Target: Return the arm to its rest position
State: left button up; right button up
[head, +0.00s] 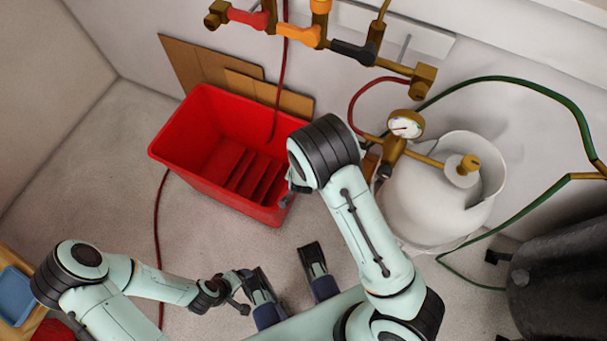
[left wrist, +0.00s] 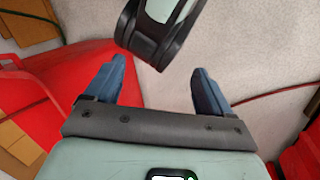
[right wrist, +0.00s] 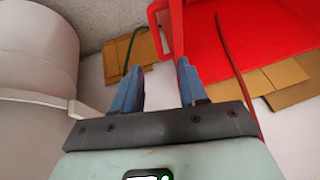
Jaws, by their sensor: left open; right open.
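My left gripper (head: 291,288) is open and empty, low over the floor in the lower middle of the head view. In the left wrist view its two blue fingers (left wrist: 160,68) stand apart, with a pale green and black arm link beyond them. My right gripper (right wrist: 161,80) is open and empty in the right wrist view. In the head view my bent right arm hides it. Its fingers face the wall, near the rim of the red bin (head: 218,189). The bin also shows in the right wrist view (right wrist: 245,45).
A white gas tank (head: 425,205) with a gauge (head: 405,125) stands close right of my right arm. Valved brass pipes (head: 300,35) run along the wall. A green hose (head: 540,88) loops at right beside a dark grey container (head: 560,285). Floor left of the bin is mostly clear.

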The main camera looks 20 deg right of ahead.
pick_arm(q)
jog(key=shift+s+d+r, duration=0.15)
jog(key=shift+s+r, duration=0.1)
jog(key=shift+s, duration=0.15)
pick_arm(e)
jog(key=shift+s+a+r, duration=0.1)
jog(key=shift+s+r, duration=0.15)
jog(key=shift+r, duration=0.3)
